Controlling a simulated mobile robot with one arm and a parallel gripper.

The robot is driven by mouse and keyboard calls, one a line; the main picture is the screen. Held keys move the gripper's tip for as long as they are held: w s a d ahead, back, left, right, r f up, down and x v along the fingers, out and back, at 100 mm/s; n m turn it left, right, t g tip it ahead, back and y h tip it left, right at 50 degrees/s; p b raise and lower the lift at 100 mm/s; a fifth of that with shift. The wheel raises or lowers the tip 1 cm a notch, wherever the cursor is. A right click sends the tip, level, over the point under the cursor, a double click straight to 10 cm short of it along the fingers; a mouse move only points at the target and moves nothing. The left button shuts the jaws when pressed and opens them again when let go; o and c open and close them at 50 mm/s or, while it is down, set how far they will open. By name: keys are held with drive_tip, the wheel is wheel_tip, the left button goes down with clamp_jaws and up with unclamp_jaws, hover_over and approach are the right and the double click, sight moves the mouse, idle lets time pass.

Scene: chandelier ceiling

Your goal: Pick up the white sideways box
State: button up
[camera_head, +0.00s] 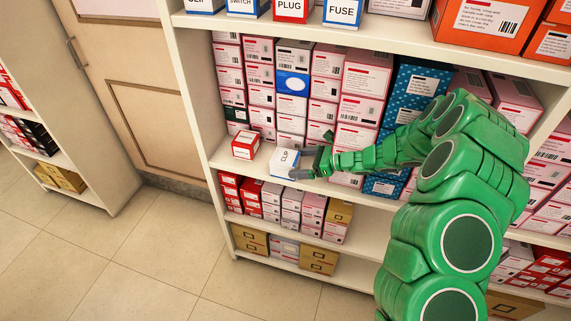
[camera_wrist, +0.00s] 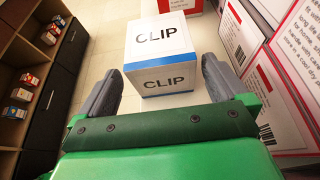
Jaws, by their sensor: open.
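The white box (camera_wrist: 160,45) has blue edges and the word CLIP on two faces. In the wrist view it sits straight ahead, between and just beyond the tips of my gripper (camera_wrist: 160,82). In the head view the white box (camera_head: 284,161) lies near the front edge of the middle shelf, its lettering turned sideways. My gripper (camera_head: 302,167) is at its right side there, close to it. The gripper is open with nothing held. I cannot tell whether a finger touches the box.
A red and white box (camera_head: 245,144) stands left of the white box on the same shelf (camera_head: 228,157). Stacked pink and white boxes (camera_head: 291,104) fill the shelf behind, close to my arm. Smaller boxes stand on the shelf below. Open floor (camera_head: 150,250) lies in front.

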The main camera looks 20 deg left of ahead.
sight(285, 164)
drive_tip(key=shift+f+x, duration=0.1)
drive_tip(key=shift+x, duration=1.45)
drive_tip(key=shift+f+x, duration=0.15)
drive_tip(key=shift+x, duration=1.4)
drive_tip(key=shift+w, duration=0.1)
drive_tip(key=shift+c, duration=0.2)
drive_tip(key=c, duration=0.9)
